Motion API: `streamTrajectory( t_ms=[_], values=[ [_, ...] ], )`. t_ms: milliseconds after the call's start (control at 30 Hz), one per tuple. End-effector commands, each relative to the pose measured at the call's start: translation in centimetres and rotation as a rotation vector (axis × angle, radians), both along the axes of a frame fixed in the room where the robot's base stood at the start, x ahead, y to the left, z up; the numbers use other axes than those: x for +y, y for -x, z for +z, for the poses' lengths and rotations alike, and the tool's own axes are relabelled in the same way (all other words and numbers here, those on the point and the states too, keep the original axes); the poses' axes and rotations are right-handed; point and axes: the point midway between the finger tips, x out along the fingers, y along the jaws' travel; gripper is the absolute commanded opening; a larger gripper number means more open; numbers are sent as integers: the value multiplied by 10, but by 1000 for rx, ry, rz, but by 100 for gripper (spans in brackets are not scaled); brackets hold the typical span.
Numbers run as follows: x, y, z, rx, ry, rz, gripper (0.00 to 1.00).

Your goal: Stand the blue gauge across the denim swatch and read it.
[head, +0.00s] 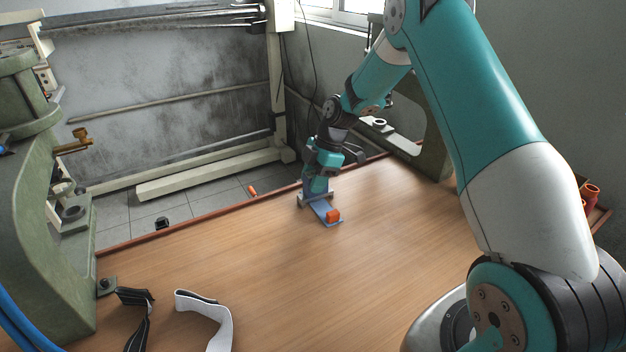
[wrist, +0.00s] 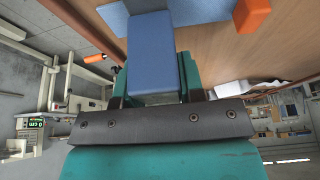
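The blue gauge (wrist: 152,55) is a plain blue block in the wrist view, between the fingers of my gripper (wrist: 152,90). My gripper appears shut on it. In the head view my gripper (head: 320,188) points down near the table's far edge and mostly hides the gauge. The denim swatch (head: 321,207) lies flat on the table under the gripper, and part of it shows in the wrist view (wrist: 200,10). The gauge's end is close over the swatch; I cannot tell whether they touch. No reading is visible on the gauge.
An orange block (head: 333,216) sits at the swatch's near end. Black and white straps (head: 218,318) lie at the front left. A green press frame (head: 45,200) stands left, another machine (head: 432,130) behind right. The wooden table's (head: 270,270) middle is clear.

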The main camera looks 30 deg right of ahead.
Motion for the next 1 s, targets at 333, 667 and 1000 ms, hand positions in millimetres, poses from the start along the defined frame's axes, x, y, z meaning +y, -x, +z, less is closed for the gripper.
streamTrajectory(
  t_ms=[333, 667, 1000],
  values=[
    [0, 0, 0, 1, 0, 0, 66],
    [-14, 0, 30, -5, 2, -2, 66],
    [-48, 2, 110, -6, 3, -1, 66]
  ],
)
